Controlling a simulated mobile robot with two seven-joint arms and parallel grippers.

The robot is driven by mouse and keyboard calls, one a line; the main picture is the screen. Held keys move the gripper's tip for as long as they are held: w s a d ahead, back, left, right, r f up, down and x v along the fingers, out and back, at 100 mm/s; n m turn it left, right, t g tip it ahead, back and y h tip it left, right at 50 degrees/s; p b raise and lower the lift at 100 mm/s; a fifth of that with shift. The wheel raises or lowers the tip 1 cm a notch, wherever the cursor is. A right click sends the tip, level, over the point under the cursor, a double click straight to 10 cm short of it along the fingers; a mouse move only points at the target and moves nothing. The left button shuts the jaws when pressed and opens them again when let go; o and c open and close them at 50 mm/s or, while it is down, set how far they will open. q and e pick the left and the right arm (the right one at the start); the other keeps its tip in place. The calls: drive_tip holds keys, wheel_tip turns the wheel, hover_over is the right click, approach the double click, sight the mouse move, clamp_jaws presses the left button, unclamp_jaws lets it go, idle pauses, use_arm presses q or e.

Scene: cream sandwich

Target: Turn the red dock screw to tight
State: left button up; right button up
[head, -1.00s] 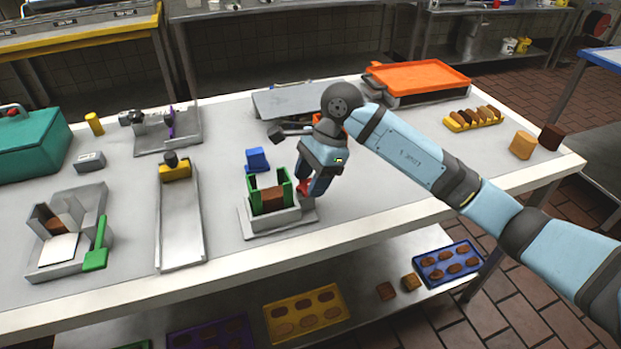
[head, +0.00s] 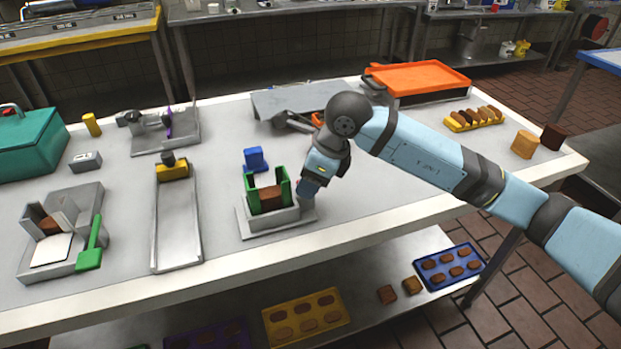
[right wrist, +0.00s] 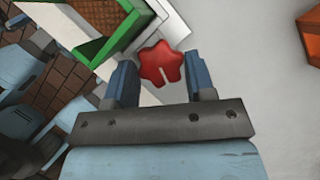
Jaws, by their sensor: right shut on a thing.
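The red dock screw (right wrist: 161,64) has a lobed knob with a pale mark on its face, pointing down in the right wrist view. It sits beside the green-walled dock (head: 268,222), which stands on a grey base and holds a brown block (head: 271,198). My right gripper (right wrist: 160,78) is shut on the screw, one finger on each side of the knob. In the head view my right gripper (head: 308,187) is at the right side of the dock and hides most of the screw. My left gripper is not in view.
A blue block (head: 256,159) stands behind the dock. A long grey rail (head: 178,230) with a yellow slider lies to its left. An orange tray (head: 420,78) is at the back right.

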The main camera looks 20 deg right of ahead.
drive_tip(key=shift+m, duration=0.3)
drive_tip(key=o, duration=0.9)
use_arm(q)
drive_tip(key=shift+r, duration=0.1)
use_arm(e)
drive_tip(key=shift+d+r, duration=0.1)
drive_tip(key=shift+r, duration=0.05)
